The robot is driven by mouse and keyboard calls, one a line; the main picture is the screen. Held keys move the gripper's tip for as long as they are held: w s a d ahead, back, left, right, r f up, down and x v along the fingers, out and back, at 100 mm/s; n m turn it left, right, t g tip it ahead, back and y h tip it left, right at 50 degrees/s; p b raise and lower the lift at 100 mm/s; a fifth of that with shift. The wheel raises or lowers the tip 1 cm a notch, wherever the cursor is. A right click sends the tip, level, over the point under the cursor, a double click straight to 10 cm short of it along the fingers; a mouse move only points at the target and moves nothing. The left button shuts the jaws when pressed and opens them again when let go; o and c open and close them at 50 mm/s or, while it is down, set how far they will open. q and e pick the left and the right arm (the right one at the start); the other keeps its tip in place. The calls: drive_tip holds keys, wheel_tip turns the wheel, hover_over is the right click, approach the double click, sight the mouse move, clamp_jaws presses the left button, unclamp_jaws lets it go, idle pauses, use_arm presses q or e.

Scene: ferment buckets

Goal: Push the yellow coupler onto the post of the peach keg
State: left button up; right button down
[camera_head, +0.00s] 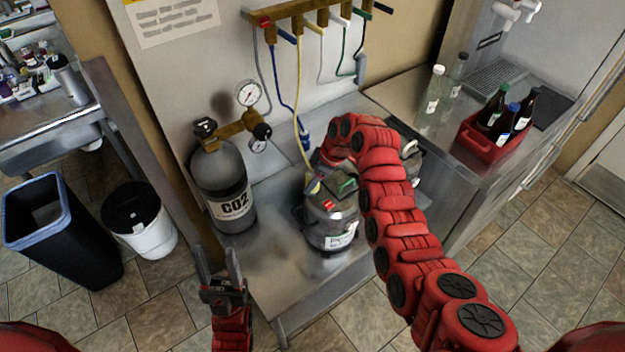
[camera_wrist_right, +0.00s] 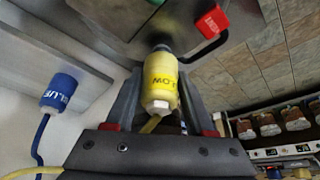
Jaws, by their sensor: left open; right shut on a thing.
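The peach keg (camera_head: 322,232) is a steel keg with a white label, standing on the low metal shelf; the label is partly readable. My right gripper (camera_head: 314,178) is at the keg's top and is shut on the yellow coupler (camera_head: 315,187). In the right wrist view the yellow coupler (camera_wrist_right: 160,82) lies between the two fingers, its far end right at a dark stub on the keg top (camera_wrist_right: 95,22). I cannot tell how deep it sits on the post. My left gripper (camera_head: 221,268) is open and empty, low in front of the shelf.
A CO2 cylinder (camera_head: 222,180) with gauges stands left of the keg. A blue coupler (camera_wrist_right: 58,92) hangs on its hose behind. Another keg (camera_head: 411,160) stands partly hidden behind my right arm. A red crate of bottles (camera_head: 482,143) is on the right counter.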

sight(309, 173)
drive_tip(key=shift+f+b, duration=0.95)
drive_tip(key=shift+b, duration=0.45)
idle(0.4)
drive_tip(key=shift+f+b, duration=0.25)
drive_tip(key=shift+b, duration=0.8)
idle(1.7)
drive_tip(key=shift+c, duration=0.9)
unclamp_jaws()
drive_tip(key=shift+o, duration=0.2)
drive_tip(key=shift+o, duration=0.7)
drive_tip(key=shift+r, duration=3.8)
